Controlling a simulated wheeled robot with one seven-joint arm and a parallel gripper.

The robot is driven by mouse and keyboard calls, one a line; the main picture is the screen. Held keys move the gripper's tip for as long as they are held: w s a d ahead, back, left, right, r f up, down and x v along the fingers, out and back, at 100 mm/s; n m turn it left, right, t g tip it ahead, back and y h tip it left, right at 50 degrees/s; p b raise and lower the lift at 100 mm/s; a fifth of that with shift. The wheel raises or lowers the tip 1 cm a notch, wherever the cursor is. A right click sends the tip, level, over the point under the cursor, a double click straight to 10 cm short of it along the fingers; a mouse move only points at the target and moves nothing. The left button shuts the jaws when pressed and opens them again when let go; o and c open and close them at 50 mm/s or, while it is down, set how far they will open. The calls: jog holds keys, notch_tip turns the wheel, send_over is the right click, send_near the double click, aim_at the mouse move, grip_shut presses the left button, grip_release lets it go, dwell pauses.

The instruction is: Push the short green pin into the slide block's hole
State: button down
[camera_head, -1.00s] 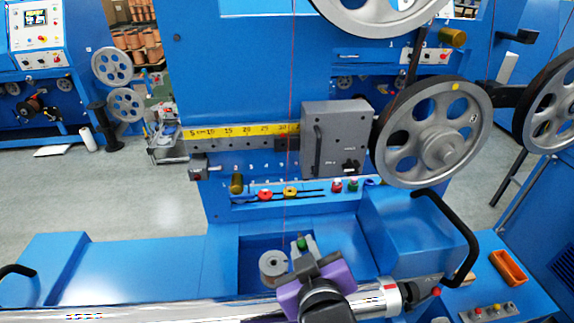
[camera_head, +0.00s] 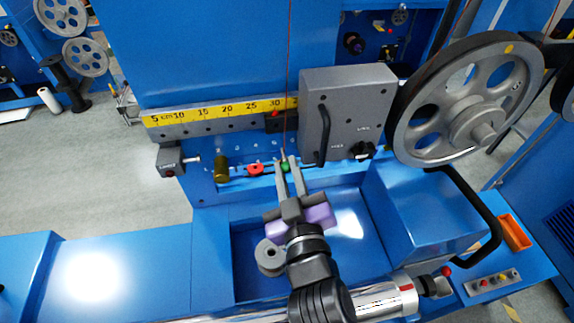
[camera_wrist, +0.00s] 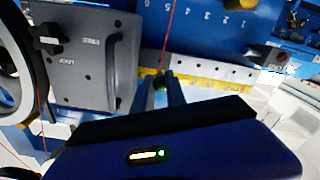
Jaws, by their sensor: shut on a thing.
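My gripper (camera_head: 285,160) is shut on the short green pin (camera_head: 285,168), whose green head shows between the fingertips. In the wrist view the pin (camera_wrist: 160,82) appears at the finger ends, mostly covered by the fingers. The grey slide block (camera_head: 345,105), with a black handle and a black knob, sits on the rail above and to the right of my gripper. It also shows at the upper left of the wrist view (camera_wrist: 85,55). The gripper is below the rail, apart from the block as far as I can tell. I cannot make out the block's hole.
The rail (camera_head: 205,127) carries a yellow scale and a row of holes. A brass knob (camera_head: 222,167) and a red knob (camera_head: 255,170) are at the ledge left of my gripper. A thin red wire (camera_head: 288,60) runs down near the fingertips. A large grey pulley (camera_head: 470,100) stands right.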

aim_at(282, 149)
jog(key=shift+x, duration=3.15)
jog(key=shift+w+f, duration=0.15)
jog(key=shift+w+a, duration=0.1)
jog(key=shift+w, duration=0.1)
jog(key=shift+b+x, duration=0.4)
jog(key=shift+x, duration=0.85)
jog(key=shift+w, duration=0.2)
jog(key=shift+w+a, duration=0.1)
